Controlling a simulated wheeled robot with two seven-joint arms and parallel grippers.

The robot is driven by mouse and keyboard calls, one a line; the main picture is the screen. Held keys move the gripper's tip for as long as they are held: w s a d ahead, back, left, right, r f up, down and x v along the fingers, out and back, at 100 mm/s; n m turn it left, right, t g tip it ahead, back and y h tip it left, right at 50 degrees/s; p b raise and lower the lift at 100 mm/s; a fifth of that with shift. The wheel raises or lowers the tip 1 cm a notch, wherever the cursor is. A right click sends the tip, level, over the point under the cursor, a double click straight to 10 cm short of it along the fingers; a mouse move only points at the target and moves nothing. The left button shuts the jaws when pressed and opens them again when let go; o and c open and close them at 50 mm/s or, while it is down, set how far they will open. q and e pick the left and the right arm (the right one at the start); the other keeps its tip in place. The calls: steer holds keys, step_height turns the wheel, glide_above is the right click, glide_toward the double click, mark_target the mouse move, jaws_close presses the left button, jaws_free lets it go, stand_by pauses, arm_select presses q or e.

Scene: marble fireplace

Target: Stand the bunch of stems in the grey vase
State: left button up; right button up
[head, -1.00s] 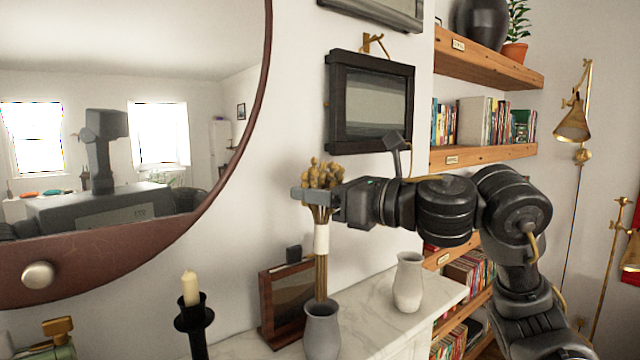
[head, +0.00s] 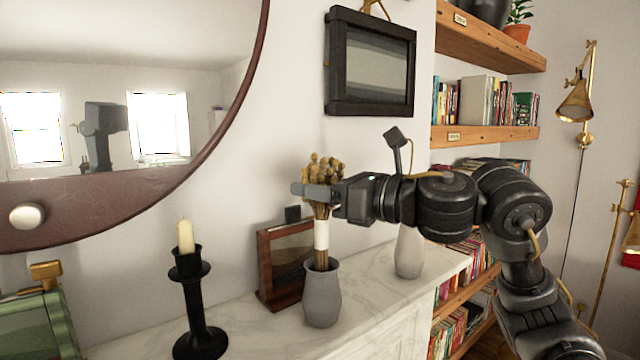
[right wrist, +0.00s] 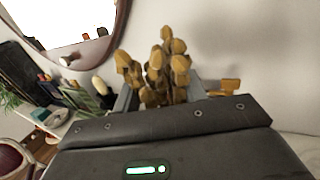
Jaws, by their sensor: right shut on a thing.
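The bunch of dried stems (head: 325,174), tan seed heads above a white wrap (head: 321,235), is upright in the jaws of my right gripper (head: 318,190). Its lower ends pass into the mouth of the grey vase (head: 322,299) on the marble mantel; the ends inside are hidden. The wrap is just above the rim. In the right wrist view the seed heads (right wrist: 158,68) rise between the fingers. My left gripper is in neither current view.
A paler vase (head: 409,252) stands right of the grey one, below my right arm. A wooden frame (head: 279,262) stands close behind. A black candlestick (head: 196,305) with a cream candle is at left. The marble mantel (head: 255,335) is bare in front.

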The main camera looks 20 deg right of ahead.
steer(key=o, duration=1.3)
steer(key=shift+s+d+b, duration=0.3)
steer(key=b+v, duration=0.3)
steer(key=v, duration=0.7)
steer(key=shift+s+b, duration=0.1)
steer(key=shift+b, duration=0.3)
steer(key=shift+a, duration=0.1)
